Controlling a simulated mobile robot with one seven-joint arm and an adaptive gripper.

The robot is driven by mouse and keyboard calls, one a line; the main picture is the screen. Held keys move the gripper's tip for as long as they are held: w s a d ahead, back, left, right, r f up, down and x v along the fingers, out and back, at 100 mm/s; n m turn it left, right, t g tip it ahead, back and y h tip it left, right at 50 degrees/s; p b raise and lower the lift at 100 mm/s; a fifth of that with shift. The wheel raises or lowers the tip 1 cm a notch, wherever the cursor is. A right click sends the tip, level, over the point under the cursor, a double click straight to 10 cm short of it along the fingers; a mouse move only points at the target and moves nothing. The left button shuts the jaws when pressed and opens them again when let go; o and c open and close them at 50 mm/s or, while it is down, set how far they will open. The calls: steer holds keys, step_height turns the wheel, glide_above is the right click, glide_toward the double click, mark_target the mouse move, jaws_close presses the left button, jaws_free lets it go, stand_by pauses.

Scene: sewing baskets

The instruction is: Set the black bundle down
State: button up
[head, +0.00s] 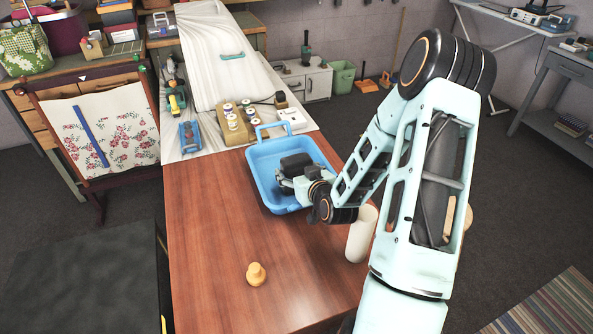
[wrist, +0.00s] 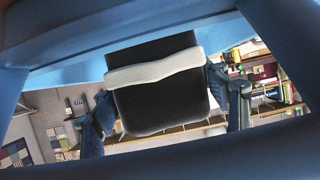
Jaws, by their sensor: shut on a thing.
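The black bundle (head: 296,162) is a dark rounded block within the outline of the blue tray (head: 259,190) in the head view. In the wrist view the bundle (wrist: 155,95) fills the middle and has a pale band across it. My gripper (head: 288,180) is shut on it, with one finger on each side in the wrist view. Blue surfaces cross the top and bottom of the wrist view. I cannot tell whether the bundle's underside touches the tray floor. My wrist and arm hide the tray's near right part.
A yellow-orange knob-shaped object (head: 256,274) stands on the wooden table (head: 205,245) in front of the tray. A pale cylinder (head: 361,236) stands at the right, beside my arm. A wooden holder with spools (head: 232,122) is behind the tray. The table's front left is clear.

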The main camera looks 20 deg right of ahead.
mark_target(300, 173)
steer(key=shift+f, duration=0.15)
steer(key=o, duration=1.2)
steer(key=shift+r, duration=0.25)
steer(key=v, duration=0.7)
steer(key=shift+s, duration=0.25)
